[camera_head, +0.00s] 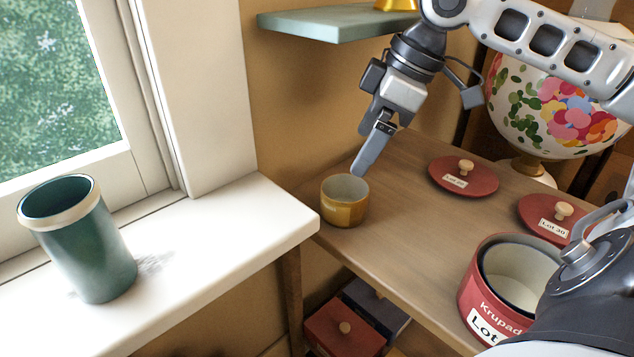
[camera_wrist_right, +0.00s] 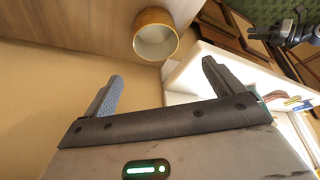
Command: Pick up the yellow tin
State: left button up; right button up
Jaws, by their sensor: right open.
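The yellow tin (camera_head: 344,212) is a small, open, round pot with a pale inside. It stands upright on the wooden table, near the corner by the windowsill. My right gripper (camera_head: 366,160) is just above and slightly to the right of it in the head view, pointing down. In the right wrist view the tin (camera_wrist_right: 156,38) lies ahead of my open right gripper (camera_wrist_right: 163,72), beyond the fingertips. The tin is not between the fingers, and the gripper is empty.
Two red lids (camera_head: 463,177) (camera_head: 556,216) and a red tin (camera_head: 482,290) are on the wooden table (camera_head: 400,235). A floral lamp (camera_head: 560,105) stands behind. A green shelf (camera_head: 338,24) is above. A green cup (camera_head: 85,250) sits on the white sill (camera_head: 215,240).

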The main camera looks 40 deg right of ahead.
aim_at(345, 193)
jog(key=p+x, duration=0.2)
jog(key=x, duration=0.3)
jog(key=shift+s+p, duration=0.3)
jog(key=shift+p, duration=0.1)
jog(key=shift+w+a+f, duration=0.15)
jog(key=shift+f, duration=0.45)
jog(key=f, duration=0.2)
jog(key=w+f+b, duration=0.1)
jog(key=f, duration=0.1)
jog(key=shift+f, duration=0.25)
jog(key=shift+w+f, duration=0.2)
jog(key=shift+f, duration=0.15)
pick_arm(q)
jog(key=shift+s+a+r, duration=0.2)
jog(key=shift+s+r, duration=0.2)
jog(key=shift+r, duration=0.15)
pick_arm(e)
jog(key=c, duration=1.1)
